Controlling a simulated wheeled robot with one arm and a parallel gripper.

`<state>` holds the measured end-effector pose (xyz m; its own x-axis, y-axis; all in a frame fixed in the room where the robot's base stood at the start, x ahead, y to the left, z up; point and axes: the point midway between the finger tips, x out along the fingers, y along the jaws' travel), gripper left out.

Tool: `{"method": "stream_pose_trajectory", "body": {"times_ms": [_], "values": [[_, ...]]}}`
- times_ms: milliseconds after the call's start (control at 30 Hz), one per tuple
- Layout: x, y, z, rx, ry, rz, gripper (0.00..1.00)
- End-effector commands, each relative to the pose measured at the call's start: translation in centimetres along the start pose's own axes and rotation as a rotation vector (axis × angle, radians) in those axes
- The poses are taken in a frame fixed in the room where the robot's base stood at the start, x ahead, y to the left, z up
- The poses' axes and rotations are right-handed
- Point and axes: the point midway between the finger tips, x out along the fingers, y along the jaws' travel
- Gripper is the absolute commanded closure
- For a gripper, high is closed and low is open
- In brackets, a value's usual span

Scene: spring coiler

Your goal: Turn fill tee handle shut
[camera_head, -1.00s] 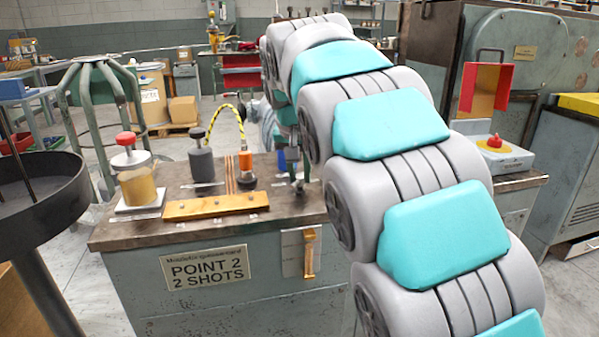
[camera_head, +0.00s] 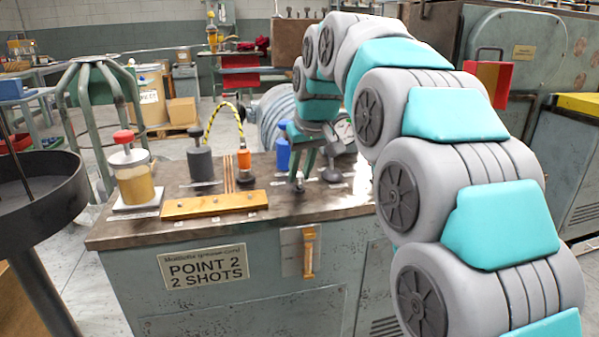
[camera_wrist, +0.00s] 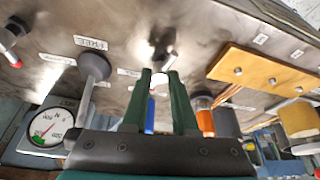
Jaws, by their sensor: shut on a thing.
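My gripper (camera_head: 299,183) reaches down to the bench top, left of my arm in the head view. In the wrist view its two dark green fingers (camera_wrist: 160,76) are close together, shut on a small pale end of the fill tee handle. The dark metal fill tee (camera_wrist: 161,42) stands on the bench just beyond the fingertips. In the head view the tee is largely covered by the gripper.
A grey-topped knob (camera_wrist: 94,66) beside a "FREE" label and a round gauge (camera_wrist: 50,128) stand close by. An orange fitting (camera_head: 244,160) with a yellow-black hose, a blue container (camera_head: 283,153), a grey pot (camera_head: 201,165) and a wooden block (camera_head: 215,205) share the bench.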

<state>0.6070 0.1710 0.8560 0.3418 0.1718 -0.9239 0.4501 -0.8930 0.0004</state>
Motion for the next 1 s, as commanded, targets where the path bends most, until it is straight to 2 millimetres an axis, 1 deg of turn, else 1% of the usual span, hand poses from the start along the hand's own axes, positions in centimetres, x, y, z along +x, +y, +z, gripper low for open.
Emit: {"method": "stream_pose_trajectory", "body": {"times_ms": [600, 800, 1000], "values": [[0.08, 0.41, -0.29, -0.536, 0.003, -0.222, 1.0], [-0.05, 0.54, -0.35, -0.692, 0.005, -0.285, 1.0], [0.07, 0.57, -0.37, -0.812, 0.002, -0.336, 1.0]]}}
